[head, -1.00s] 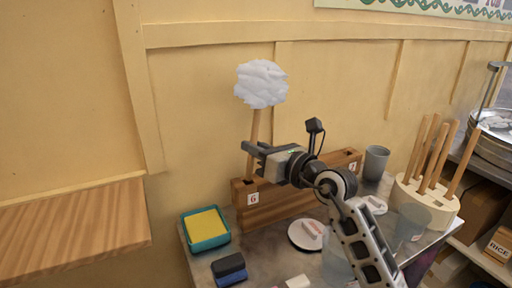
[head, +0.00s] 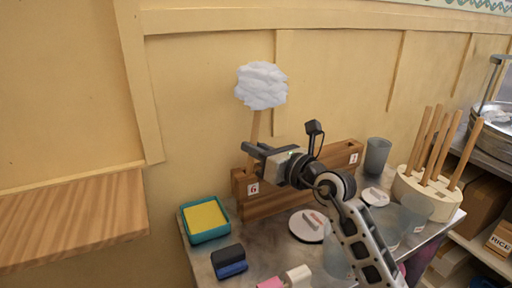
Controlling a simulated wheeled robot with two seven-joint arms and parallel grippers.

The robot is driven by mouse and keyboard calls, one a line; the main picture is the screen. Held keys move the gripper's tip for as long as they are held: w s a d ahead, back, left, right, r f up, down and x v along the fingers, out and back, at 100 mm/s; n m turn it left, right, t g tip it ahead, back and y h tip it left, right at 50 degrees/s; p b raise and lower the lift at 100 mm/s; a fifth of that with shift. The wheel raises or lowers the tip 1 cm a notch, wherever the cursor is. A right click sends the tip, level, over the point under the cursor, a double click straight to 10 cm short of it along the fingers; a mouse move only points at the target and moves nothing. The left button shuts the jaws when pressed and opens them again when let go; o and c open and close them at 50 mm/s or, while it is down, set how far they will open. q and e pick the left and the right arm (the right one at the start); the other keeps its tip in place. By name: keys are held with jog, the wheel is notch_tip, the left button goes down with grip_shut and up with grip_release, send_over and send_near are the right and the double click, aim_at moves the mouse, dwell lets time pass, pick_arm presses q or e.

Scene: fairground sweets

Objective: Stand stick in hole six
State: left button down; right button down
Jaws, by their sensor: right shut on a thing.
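A stick (head: 255,126) with a white candy-floss head (head: 261,86) stands about upright, leaning slightly. My right gripper (head: 252,157) is shut on its lower part. The wooden block (head: 290,193) stands along the wall below, with a "6" label (head: 253,188) on its left end. The stick's lower end is just below the fingers, at the block's left end by the six. I cannot tell how deep it sits in the hole. My left gripper is not in view.
A teal tray with a yellow sponge (head: 205,217), a dark-blue block (head: 229,261) and a white round lid (head: 309,226) lie in front. A grey cup (head: 376,156) and a round holder with several bare sticks (head: 428,195) stand right. A wooden shelf (head: 75,222) is left.

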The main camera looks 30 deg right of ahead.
jog(key=shift+f, duration=0.3)
jog(key=c, duration=1.4)
grip_release()
jog(key=shift+o, duration=0.2)
jog(key=o, duration=0.5)
jog(key=shift+s, duration=0.15)
jog(key=shift+v, duration=3.9)
